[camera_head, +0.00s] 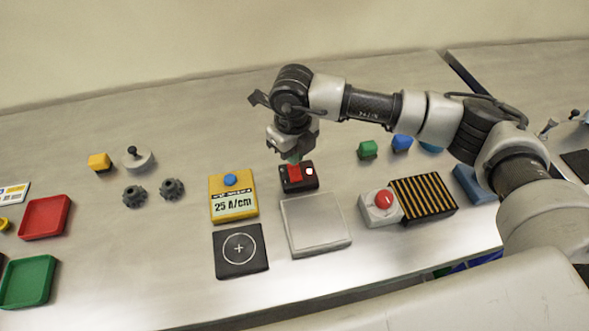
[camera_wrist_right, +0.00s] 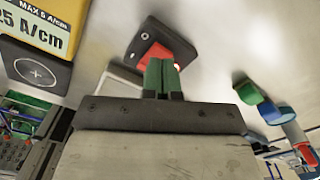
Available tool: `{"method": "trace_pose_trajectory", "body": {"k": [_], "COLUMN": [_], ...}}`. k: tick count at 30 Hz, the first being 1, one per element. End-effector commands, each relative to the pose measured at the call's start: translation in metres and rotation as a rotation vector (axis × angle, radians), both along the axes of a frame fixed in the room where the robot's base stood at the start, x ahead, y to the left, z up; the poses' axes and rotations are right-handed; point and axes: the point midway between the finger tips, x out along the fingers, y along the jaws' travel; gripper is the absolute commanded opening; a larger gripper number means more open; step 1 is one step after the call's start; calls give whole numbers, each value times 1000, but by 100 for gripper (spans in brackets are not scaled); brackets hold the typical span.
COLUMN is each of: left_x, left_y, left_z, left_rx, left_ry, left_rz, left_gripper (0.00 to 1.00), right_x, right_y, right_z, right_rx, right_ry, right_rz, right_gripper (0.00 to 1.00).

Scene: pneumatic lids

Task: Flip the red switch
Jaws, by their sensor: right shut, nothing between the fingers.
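The red switch (camera_head: 295,174) is a red rocker on a small black box (camera_head: 313,184) with a small pale round light at its right. It lies on the table behind a grey square plate. My right gripper (camera_head: 294,158) points down right over the switch, its green fingertips shut and empty. In the right wrist view the shut green fingertips (camera_wrist_right: 162,75) reach the lower part of the red switch (camera_wrist_right: 150,56) and hide some of it. I cannot tell whether they touch it. My left gripper is in neither view.
A yellow box (camera_head: 233,196) marked 25 A/cm stands left of the switch. The grey plate (camera_head: 316,224) lies in front. A red push button (camera_head: 384,199) and a striped black block (camera_head: 424,199) stand to the right. Green and blue blocks sit behind them.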

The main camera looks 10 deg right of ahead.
Motion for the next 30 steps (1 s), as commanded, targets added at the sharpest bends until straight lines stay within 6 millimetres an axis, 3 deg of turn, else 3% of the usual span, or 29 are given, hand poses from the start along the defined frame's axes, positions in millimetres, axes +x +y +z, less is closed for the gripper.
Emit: {"method": "trace_pose_trajectory", "body": {"k": [30], "left_x": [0], "left_y": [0], "left_z": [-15], "left_rx": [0], "left_ry": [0], "left_rz": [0], "left_gripper": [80], "right_x": [0], "right_y": [0], "right_z": [-16], "right_rx": [0], "right_ry": [0], "right_rz": [0], "right_gripper": [0]}}
